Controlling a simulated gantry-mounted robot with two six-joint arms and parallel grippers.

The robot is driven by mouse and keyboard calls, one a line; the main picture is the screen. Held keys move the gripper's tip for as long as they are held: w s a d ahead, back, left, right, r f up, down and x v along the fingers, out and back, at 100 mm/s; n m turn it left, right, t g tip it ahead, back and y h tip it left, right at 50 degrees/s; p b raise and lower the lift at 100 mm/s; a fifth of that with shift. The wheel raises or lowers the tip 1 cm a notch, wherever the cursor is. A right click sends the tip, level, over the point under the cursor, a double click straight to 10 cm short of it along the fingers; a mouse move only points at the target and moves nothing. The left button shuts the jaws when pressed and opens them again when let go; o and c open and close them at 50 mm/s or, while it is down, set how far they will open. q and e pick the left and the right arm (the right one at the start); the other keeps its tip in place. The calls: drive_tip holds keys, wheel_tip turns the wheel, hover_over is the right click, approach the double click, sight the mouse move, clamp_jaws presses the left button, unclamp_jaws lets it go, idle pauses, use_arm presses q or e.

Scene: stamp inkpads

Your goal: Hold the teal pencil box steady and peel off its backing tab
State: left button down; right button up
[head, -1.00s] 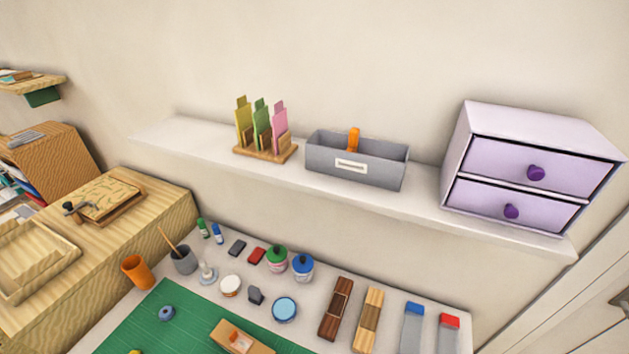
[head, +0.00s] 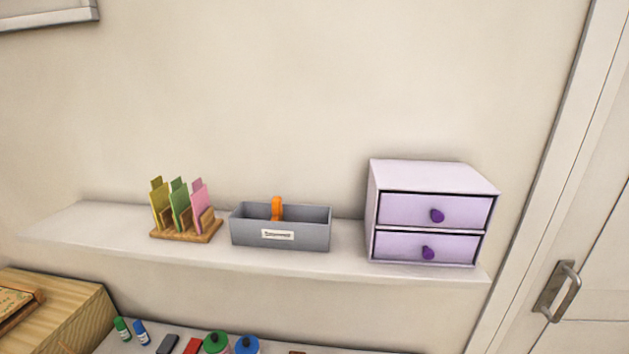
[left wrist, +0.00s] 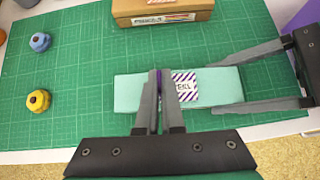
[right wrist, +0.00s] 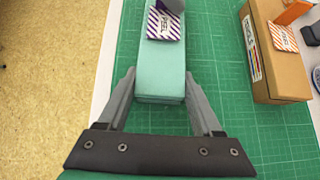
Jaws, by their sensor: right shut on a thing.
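The teal pencil box (left wrist: 222,86) lies flat on a green cutting mat in the left wrist view; it also shows in the right wrist view (right wrist: 160,75). A purple-striped label (left wrist: 184,86) marked PEEL is on its top, also seen in the right wrist view (right wrist: 165,24). My right gripper (right wrist: 160,80) is shut across the sides of the box at one end. My left gripper (left wrist: 158,74) is over the box beside the label, its fingers close together. A thin purple sliver, perhaps the tab, shows between them; whether they grip it is unclear.
A brown box (left wrist: 165,12) with an orange-striped label (right wrist: 283,37) lies beside the teal box. A blue knob-like piece (left wrist: 40,41) and a yellow one (left wrist: 38,100) sit on the mat (left wrist: 80,70). The head view shows a shelf with a purple drawer unit (head: 430,215).

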use_arm(q)
drive_tip(key=shift+r, duration=2.3)
use_arm(e)
drive_tip(key=o, duration=1.3)
